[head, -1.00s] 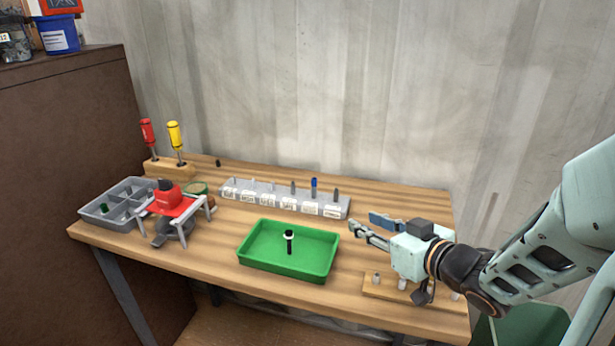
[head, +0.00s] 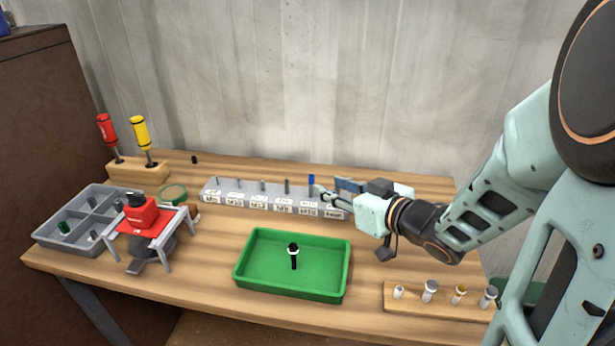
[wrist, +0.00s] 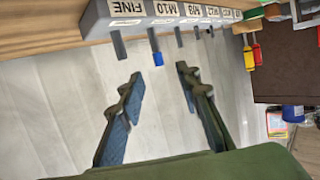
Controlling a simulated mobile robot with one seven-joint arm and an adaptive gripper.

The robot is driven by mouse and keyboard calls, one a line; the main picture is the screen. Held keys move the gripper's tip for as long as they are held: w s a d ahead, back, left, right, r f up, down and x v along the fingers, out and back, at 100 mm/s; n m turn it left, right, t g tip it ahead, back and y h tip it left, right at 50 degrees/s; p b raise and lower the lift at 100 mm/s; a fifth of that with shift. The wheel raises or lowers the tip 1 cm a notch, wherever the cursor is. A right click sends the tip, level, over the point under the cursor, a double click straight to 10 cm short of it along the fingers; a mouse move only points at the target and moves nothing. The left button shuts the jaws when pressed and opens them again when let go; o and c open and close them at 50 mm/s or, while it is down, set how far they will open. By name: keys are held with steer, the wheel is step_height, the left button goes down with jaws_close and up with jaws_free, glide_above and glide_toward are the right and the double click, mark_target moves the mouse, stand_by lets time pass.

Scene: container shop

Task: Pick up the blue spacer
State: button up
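The blue spacer (head: 311,180) is a small blue piece on a peg of the grey labelled rack (head: 212,197) at the back of the bench. In the wrist view the spacer (wrist: 158,59) sits at the end of the peg by the "M10" label. My gripper (head: 330,188) is open at the right end of the rack, its fingers pointing left toward the spacer. In the wrist view my gripper (wrist: 159,72) has one finger on each side of the spacer's line. The spacer lies about level with the fingertips, and no contact shows.
A dark peg (wrist: 118,44) by the "FINE" label neighbours the spacer. A green tray (head: 255,287) with a black bolt lies in front. A wooden block (head: 400,307) with several small parts stands front right. A red-topped stand (head: 150,218) and grey bin (head: 62,237) are left.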

mark_target(313, 181)
steer(key=x, duration=0.4)
steer(key=b+x, duration=0.1)
steer(key=x, duration=0.4)
steer(key=shift+w+f+b, duration=0.2)
steer(key=shift+f+b, duration=0.1)
steer(key=c, duration=0.8)
